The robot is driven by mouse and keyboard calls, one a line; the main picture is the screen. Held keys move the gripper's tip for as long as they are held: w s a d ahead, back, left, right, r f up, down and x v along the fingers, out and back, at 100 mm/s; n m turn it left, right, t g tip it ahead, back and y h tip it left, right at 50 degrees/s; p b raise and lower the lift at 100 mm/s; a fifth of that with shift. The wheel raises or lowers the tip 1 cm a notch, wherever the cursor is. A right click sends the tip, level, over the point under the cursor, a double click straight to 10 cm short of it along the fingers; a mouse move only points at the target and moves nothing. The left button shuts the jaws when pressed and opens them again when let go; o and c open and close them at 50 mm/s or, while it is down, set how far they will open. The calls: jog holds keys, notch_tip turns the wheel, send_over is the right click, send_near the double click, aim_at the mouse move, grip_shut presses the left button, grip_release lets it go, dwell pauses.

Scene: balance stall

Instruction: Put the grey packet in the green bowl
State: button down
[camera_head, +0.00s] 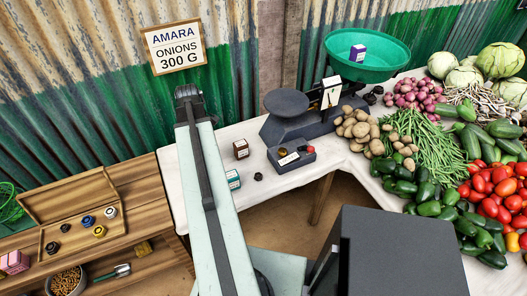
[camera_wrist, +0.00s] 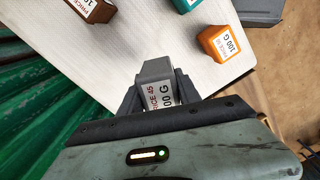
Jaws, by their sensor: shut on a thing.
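The grey packet (camera_wrist: 157,84), with a white label, is held between the fingers of my gripper (camera_wrist: 160,100) in the wrist view. In the head view my gripper (camera_head: 188,92) is at the far end of my arm, left of the balance; the packet cannot be made out there. The green bowl (camera_head: 388,71) is at the upper right in the head view, well to the right of my gripper, at the right side of the balance. A purple packet (camera_head: 357,53) sits in it. The wrist view does not show the bowl.
The dark balance (camera_head: 290,128) with its round pan (camera_head: 287,103) stands between my gripper and the bowl. A brown packet (camera_head: 241,148), a teal packet (camera_head: 233,180) and a weight tray (camera_head: 283,163) are on the white table. An orange packet (camera_wrist: 222,42) shows too. Vegetables crowd the right.

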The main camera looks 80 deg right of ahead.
jog(key=shift+w+d+f, duration=0.15)
jog(key=shift+w+f, duration=0.1)
jog(key=shift+s+r, duration=0.15)
jog(key=shift+s, duration=0.1)
jog(key=s+d+n, duration=0.3)
jog(key=s+n, duration=0.2)
jog(key=s, duration=0.1)
jog(key=f+b, duration=1)
jog(key=shift+w+f, duration=0.2)
jog(key=shift+r, duration=0.25)
jog(key=shift+f, duration=0.15)
jog(key=c, duration=0.9)
grip_release()
jog(key=shift+o, duration=0.2)
